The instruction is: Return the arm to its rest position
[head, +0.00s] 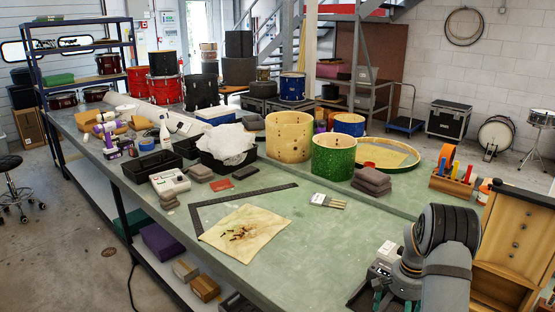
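My arm (441,255) rises at the bottom right, its dark grey links bent over the near end of the green bench (285,285).
A tan cloth (245,232) with small bits on it and a black square ruler (262,190) lie left of the arm. A green drum shell (333,158), a bare wood shell (289,137) and grey pads (371,181) stand behind. A wooden cabinet (515,245) is close on the right.

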